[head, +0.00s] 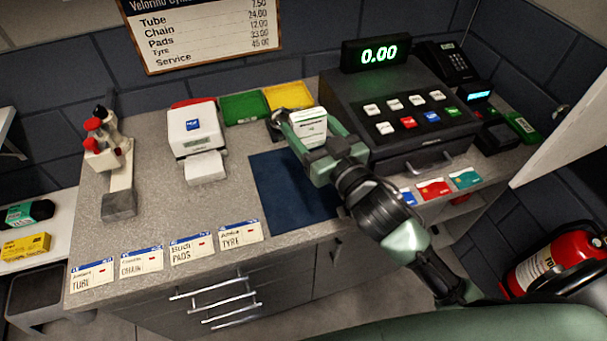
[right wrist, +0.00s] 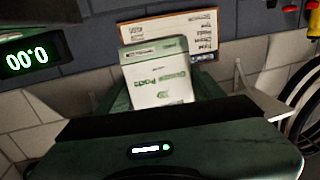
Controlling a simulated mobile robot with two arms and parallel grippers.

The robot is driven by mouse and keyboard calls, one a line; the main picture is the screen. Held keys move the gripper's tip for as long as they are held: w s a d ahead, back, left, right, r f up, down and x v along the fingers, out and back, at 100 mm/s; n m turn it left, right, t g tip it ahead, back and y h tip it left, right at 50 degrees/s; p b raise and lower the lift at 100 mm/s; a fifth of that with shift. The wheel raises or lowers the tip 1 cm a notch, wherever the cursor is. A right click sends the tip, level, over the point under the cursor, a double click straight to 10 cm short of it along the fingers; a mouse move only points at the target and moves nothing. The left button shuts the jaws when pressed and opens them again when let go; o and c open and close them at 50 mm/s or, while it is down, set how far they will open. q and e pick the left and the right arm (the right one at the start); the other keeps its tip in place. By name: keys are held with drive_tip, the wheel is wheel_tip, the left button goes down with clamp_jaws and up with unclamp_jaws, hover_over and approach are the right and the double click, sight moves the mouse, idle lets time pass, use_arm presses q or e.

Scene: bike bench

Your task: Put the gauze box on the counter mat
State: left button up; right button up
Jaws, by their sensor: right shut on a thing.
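The gauze box (head: 308,126) is white with a green edge and small green print. My right gripper (head: 310,145) is shut on it and holds it above the counter, over or just behind the far right part of the dark blue counter mat (head: 285,185). The box also shows in the right wrist view (right wrist: 158,80), upright between the fingers of my right gripper (right wrist: 160,95). The bare mat lies left of my right arm, which hides its right part. My left gripper is not in view.
The cash register (head: 415,105) stands right of the mat. A white card device (head: 193,128) stands to its left, with green (head: 243,107) and yellow (head: 288,96) trays behind. Several price cards (head: 240,235) line the front edge. A fire extinguisher (head: 550,260) is at right.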

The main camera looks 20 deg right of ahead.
wheel_tip(320, 180, down, 12)
drive_tip(key=shift+d+f, duration=0.1)
drive_tip(key=shift+f, duration=0.05)
drive_tip(key=shift+f+b, duration=0.45)
drive_tip(key=shift+f, duration=1.7)
drive_tip(key=shift+f, duration=0.1)
drive_tip(key=o, duration=1.3)
